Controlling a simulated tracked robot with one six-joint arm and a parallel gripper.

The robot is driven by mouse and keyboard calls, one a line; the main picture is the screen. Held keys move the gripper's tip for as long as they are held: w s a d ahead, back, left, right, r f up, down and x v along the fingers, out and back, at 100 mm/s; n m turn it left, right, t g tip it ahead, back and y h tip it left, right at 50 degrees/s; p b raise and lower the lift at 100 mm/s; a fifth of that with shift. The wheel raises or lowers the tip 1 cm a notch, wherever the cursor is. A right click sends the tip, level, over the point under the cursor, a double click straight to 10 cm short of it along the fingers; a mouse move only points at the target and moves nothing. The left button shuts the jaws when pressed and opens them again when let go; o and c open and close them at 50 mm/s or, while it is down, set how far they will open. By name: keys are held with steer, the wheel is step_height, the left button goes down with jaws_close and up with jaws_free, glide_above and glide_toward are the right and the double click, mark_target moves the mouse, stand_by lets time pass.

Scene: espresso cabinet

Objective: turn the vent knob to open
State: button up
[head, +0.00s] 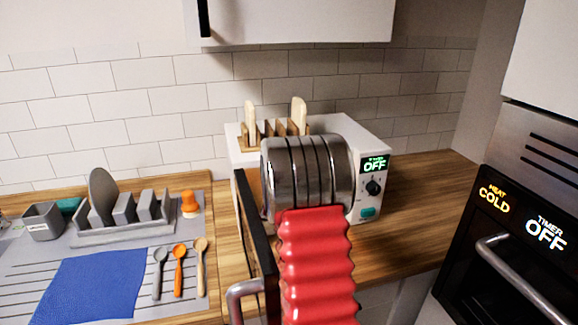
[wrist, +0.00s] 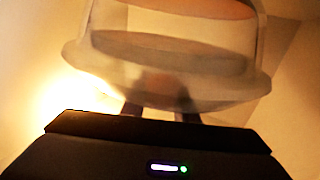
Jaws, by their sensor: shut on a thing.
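In the wrist view, the two dark fingers of my gripper (wrist: 160,112) point into a warm-lit enclosed space. The view is blurred, so I cannot tell which way the knob is turned. In the head view, my ribbed metal and red arm reaches toward the white countertop oven (head: 236,148) and hides its front opening. My gripper and the vent knob are hidden there.
The oven's dark door (head: 257,240) stands open at the left of my arm, close to it. A cabinet (head: 300,22) hangs above. Spoons and a drying rack (head: 125,232) are at left. Bare wooden counter (head: 420,205) lies right.

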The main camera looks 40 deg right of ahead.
steer(key=o, duration=1.1)
steer(key=shift+w+a+n+t+y, duration=0.15)
steer(key=shift+n+t+y, duration=0.55)
steer(key=shift+y, duration=0.15)
steer(key=shift+w+a+n+t+y, duration=0.15)
steer(key=shift+a+n+t+y, duration=0.05)
steer(key=shift+n+t+y, duration=0.55)
steer(key=shift+w+a+n+t+y, duration=0.15)
steer(key=shift+n+t+y, duration=0.5)
steer(key=shift+y, duration=0.25)
steer(key=shift+w+a+n+t+y, duration=0.2)
steer(key=shift+n+t+y, duration=0.3)
steer(key=shift+n+y, duration=0.5)
steer(key=shift+s+a+y, duration=0.15)
steer(key=shift+s+y, duration=0.05)
steer(key=shift+y, duration=0.2)
steer(key=v, duration=1.4)
steer(key=shift+s+d+r+m+g+h, duration=0.1)
steer(key=shift+s+d+m+g+h, duration=0.3)
steer(key=shift+d+h, duration=0.5)
steer(key=shift+s+d+r+m+g+h, duration=0.1)
steer(key=shift+s+d+m+g+h, duration=0.25)
steer(key=shift+d+h, duration=0.55)
steer(key=shift+s+d+r+m+g+h, duration=0.15)
steer(key=shift+s+d+m+g+h, duration=0.1)
steer(key=shift+d+m+h, duration=0.5)
steer(key=shift+d, duration=0.2)
